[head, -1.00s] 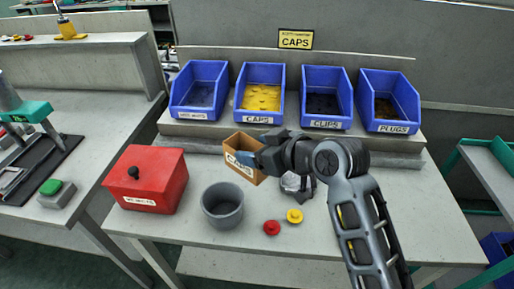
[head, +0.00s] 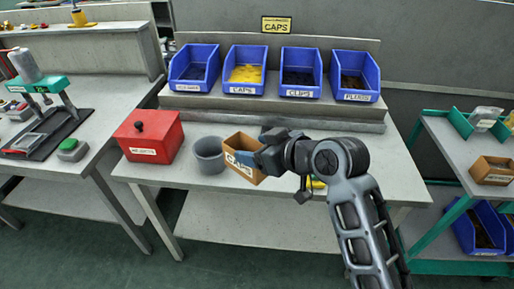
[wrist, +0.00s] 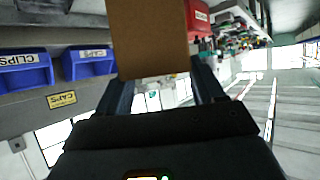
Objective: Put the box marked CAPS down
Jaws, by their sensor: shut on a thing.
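The small brown box marked CAPS (head: 240,169) is upright and tilted a little in the head view, in front of the workbench's middle. My gripper (head: 256,160) is shut on its right side. In the wrist view the box's plain brown face (wrist: 150,38) stands between the two fingers (wrist: 163,92). The box looks held up near the bench's front edge; the gap beneath it cannot be told. The blue CAPS bin (head: 244,73) with yellow caps stands at the back of the bench, below a yellow CAPS sign (head: 276,25).
A grey cup (head: 208,158) and a red lidded box (head: 149,137) stand left of the held box. Bare bench top (head: 395,160) lies right of my arm. A green-framed trolley (head: 450,150) at the right holds another brown box (head: 491,170). Something yellow (head: 317,184) shows behind my arm.

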